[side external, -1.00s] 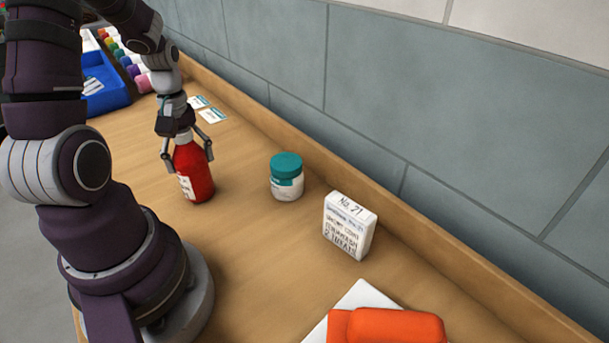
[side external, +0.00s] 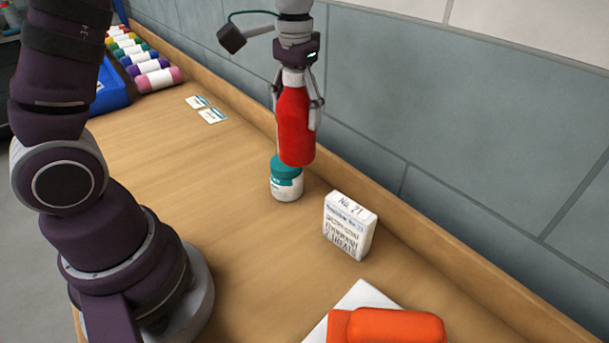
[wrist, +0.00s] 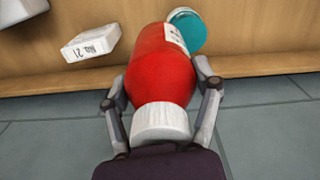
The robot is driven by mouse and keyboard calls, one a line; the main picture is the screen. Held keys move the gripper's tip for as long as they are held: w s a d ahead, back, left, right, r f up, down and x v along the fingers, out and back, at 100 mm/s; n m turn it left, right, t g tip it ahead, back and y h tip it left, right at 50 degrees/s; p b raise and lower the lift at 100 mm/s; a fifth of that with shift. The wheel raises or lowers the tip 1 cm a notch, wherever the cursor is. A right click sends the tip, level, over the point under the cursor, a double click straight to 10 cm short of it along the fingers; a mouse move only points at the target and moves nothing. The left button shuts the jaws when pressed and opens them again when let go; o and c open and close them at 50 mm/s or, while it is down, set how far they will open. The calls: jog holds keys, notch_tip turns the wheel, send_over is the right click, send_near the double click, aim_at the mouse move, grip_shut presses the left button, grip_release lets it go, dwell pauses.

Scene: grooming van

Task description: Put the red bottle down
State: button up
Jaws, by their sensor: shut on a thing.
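The red bottle (side external: 295,128) with a white cap is held upright in the air by my gripper (side external: 297,100), which is shut on it near the upper part. In the side external view its lower end overlaps the teal-lidded white jar (side external: 287,187), hiding part of the lid. In the wrist view my gripper (wrist: 163,100) has a finger on each side of the red bottle (wrist: 160,66), with the white cap towards me. The jar's teal lid (wrist: 188,28) shows just beyond the bottle's far end.
A white box marked No. 21 (side external: 349,226) stands right of the jar. An orange item (side external: 390,326) lies on a white sheet at the front. Cards (side external: 212,115), colored rolls (side external: 152,80) and a blue tray (side external: 110,91) are at the back left. The left-middle counter (side external: 180,180) is clear.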

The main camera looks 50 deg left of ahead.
jog(key=d+m, duration=0.1)
jog(key=d, duration=0.1)
jog(key=shift+w+d+m, duration=0.35)
jog(key=shift+w+m, duration=0.05)
jog(key=s+a+f+n, duration=0.2)
jog(key=s+a+f, duration=0.1)
jog(key=s+a, duration=0.85)
jog(key=f, duration=0.2)
jog(key=s+d+f, duration=0.1)
jog(key=f, duration=0.4)
jog(key=shift+s+d+f, duration=0.25)
jog(key=shift+s+f, duration=0.1)
jog(key=shift+f, duration=0.2)
jog(key=o, duration=1.2)
jog(key=shift+f, duration=0.15)
